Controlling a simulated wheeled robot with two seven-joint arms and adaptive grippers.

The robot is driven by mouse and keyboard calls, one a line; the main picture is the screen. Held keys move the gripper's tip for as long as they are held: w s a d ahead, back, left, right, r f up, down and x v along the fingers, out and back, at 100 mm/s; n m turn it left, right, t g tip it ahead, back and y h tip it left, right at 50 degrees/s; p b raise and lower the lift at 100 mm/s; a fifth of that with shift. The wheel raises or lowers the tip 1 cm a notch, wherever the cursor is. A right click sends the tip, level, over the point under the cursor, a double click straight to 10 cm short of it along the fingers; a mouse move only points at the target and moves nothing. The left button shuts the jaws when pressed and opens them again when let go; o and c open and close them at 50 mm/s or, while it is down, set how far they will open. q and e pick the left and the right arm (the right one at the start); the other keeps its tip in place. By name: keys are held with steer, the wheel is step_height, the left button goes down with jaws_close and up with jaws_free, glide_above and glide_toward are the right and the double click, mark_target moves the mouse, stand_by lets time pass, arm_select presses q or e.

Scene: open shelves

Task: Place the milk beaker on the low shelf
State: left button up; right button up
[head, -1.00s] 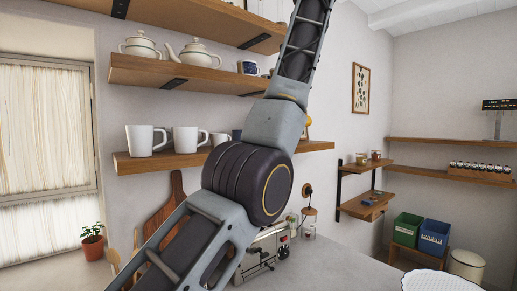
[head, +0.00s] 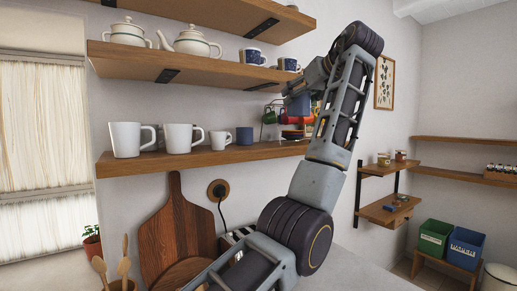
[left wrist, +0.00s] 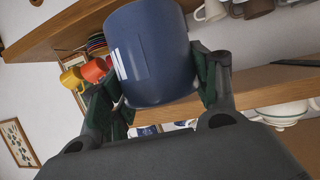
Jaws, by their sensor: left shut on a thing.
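My left gripper (head: 310,84) is raised at the right end of the wall shelves, in front of the mug rack. In the head view a small blue patch (head: 297,104) beside the gripper seems to be this beaker, largely hidden by the arm. The low shelf (head: 200,161) is the lowest of the wall boards. I cannot tell the beaker's exact height above it. My right gripper is not in view.
The middle shelf (head: 150,64) with teapots (head: 192,41) is above. A cutting board (head: 175,230) leans below.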

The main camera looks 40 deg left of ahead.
mark_target(293, 106)
arm_select(q)
steer(key=shift+s+a+f+n+g, duration=0.25)
steer(key=shift+s+f+n+g, duration=0.3)
steer(key=shift+s+f, duration=0.2)
steer(key=shift+s+f+g, duration=0.25)
steer(key=shift+s+f, duration=0.25)
steer(key=shift+s, duration=0.15)
steer(key=shift+s+d+f, duration=0.15)
steer(key=shift+s+f, duration=0.1)
steer(key=shift+f, duration=0.3)
steer(key=w+a+f+p, duration=0.1)
steer(key=w+a+p, duration=0.1)
steer(key=a, duration=0.7)
steer(key=w+a+f+p, duration=0.2)
steer(key=w+a+p, duration=0.1)
steer(key=a, duration=0.7)
steer(key=shift+w+f+p, duration=0.2)
steer(key=shift+f+p, duration=0.05)
steer(key=shift+p, duration=0.05)
steer(key=shift+d+f, duration=0.1)
steer(key=shift+f, duration=0.05)
